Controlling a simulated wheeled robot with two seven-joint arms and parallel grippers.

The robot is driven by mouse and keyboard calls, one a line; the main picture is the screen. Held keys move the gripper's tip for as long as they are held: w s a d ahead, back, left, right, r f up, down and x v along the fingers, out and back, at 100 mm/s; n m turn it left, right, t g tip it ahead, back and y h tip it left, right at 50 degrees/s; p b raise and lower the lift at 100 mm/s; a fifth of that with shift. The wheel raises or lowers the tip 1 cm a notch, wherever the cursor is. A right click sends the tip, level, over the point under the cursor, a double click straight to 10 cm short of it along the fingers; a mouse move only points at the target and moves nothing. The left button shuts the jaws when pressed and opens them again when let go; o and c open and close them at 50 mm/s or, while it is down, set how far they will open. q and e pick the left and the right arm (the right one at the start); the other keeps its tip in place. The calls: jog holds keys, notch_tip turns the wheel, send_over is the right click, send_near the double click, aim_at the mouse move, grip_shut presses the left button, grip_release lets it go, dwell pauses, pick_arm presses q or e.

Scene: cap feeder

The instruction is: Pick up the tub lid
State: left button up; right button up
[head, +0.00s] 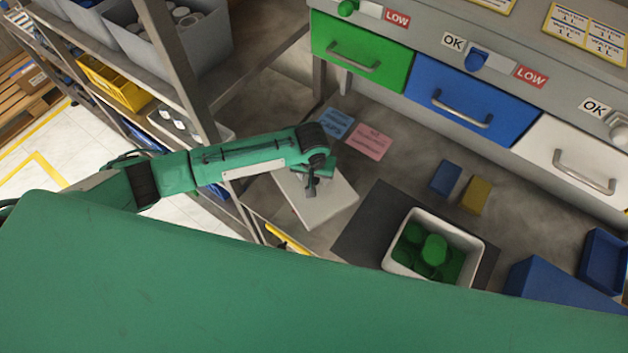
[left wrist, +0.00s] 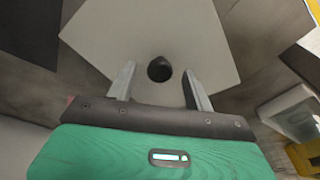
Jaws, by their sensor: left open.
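The tub lid (head: 338,203) is a pale square plate lying on the bench, left of the dark mat. In the left wrist view the lid (left wrist: 150,30) has a round dark knob (left wrist: 159,69) in its middle. My left gripper (head: 311,190) is over the lid, pointing down. In the left wrist view its two fingers are apart, one on each side of the knob, with gaps showing; I cannot tell their exact height. The white tub (head: 462,235) stands uncovered on the mat with green caps in it. My right gripper is not in view.
The dark mat (head: 372,222) lies under the tub. A blue block (head: 445,178) and a yellow block (head: 476,195) lie behind it. Blue bins (head: 560,288) stand at right. Green, blue and white drawers (head: 470,100) line the back. Shelving (head: 190,70) stands at left.

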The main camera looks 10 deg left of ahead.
pick_arm(q)
jog(key=shift+f, duration=0.35)
jog(key=shift+c, duration=0.3)
jog(key=c, duration=1)
jog(key=shift+r, duration=0.15)
